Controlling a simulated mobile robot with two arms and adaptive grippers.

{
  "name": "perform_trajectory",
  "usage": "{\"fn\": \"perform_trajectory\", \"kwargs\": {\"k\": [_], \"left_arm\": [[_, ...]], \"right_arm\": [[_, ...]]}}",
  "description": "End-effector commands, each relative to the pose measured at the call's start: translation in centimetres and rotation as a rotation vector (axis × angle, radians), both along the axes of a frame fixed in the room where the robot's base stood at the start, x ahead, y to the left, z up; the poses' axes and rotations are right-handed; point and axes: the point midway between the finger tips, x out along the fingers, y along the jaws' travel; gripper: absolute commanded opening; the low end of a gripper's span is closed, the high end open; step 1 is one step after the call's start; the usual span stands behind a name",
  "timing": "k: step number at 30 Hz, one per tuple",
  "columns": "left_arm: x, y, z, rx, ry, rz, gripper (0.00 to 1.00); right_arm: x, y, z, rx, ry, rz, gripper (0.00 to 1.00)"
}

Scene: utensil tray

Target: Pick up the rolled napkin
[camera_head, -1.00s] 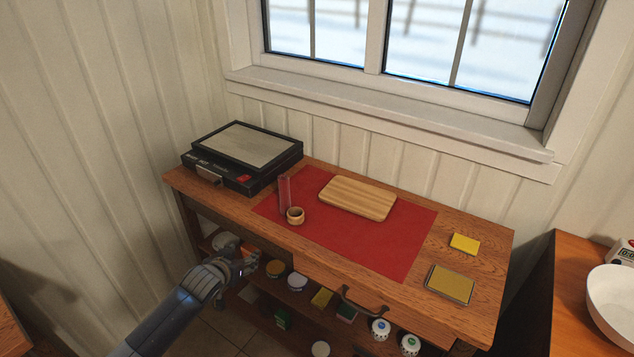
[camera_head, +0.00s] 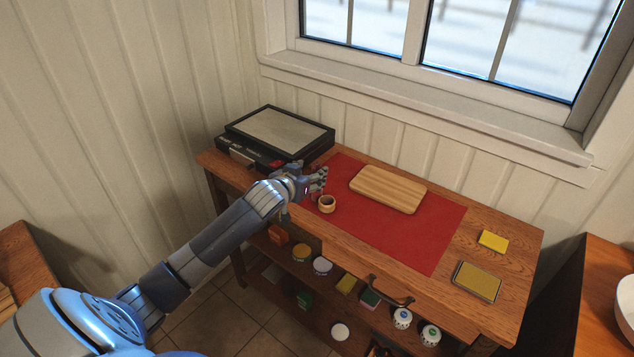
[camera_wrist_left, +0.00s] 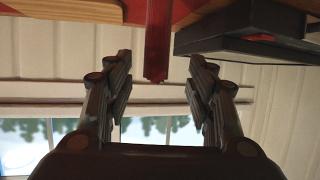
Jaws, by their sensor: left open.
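The rolled napkin is a slim red upright roll. In the left wrist view, which is upside down, the napkin (camera_wrist_left: 157,42) hangs between and beyond the two fingers, apart from both. My right gripper is in neither view.
A small wooden ring (camera_head: 327,204) sits just in front of the gripper. A black case (camera_head: 280,137) stands behind left. A wooden board (camera_head: 388,189) lies on the mat. A yellow sponge (camera_head: 493,240) and a yellow-topped tray (camera_head: 477,281) lie on the right.

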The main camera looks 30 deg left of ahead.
Motion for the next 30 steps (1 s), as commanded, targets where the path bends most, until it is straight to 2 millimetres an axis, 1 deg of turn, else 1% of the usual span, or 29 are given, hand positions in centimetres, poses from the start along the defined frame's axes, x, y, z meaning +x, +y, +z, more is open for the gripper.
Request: {"fn": "perform_trajectory", "kwargs": {"k": [8,12,17,24,25,26,27,29,30], "left_arm": [[2.4,0.1,-1.3,-0.001,0.002,0.001,0.51],[3.7,0.3,-2.0,-0.001,0.001,0.001,0.51],[4.4,0.5,-2.4,0.0,0.0,0.0,0.51],[4.5,0.5,-2.5,0.0,0.001,0.0,0.51],[4.4,0.5,-2.5,0.0,0.001,0.0,0.46],[4.4,0.4,-2.5,0.0,0.001,0.0,0.4],[4.4,0.5,-2.5,0.0,0.001,0.0,0.31],[4.4,0.5,-2.5,0.0,0.001,0.0,0.17],[4.4,0.5,-2.5,0.0,0.001,0.0,0.08]], "right_arm": [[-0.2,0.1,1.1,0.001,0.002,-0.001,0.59],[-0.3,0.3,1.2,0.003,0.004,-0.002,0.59],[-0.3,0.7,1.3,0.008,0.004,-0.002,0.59],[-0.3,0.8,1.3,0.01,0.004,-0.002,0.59],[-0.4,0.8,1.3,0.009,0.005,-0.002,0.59],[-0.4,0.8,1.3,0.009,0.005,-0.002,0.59],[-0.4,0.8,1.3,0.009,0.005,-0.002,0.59],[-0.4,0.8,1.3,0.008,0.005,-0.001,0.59],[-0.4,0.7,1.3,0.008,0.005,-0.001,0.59]]}}
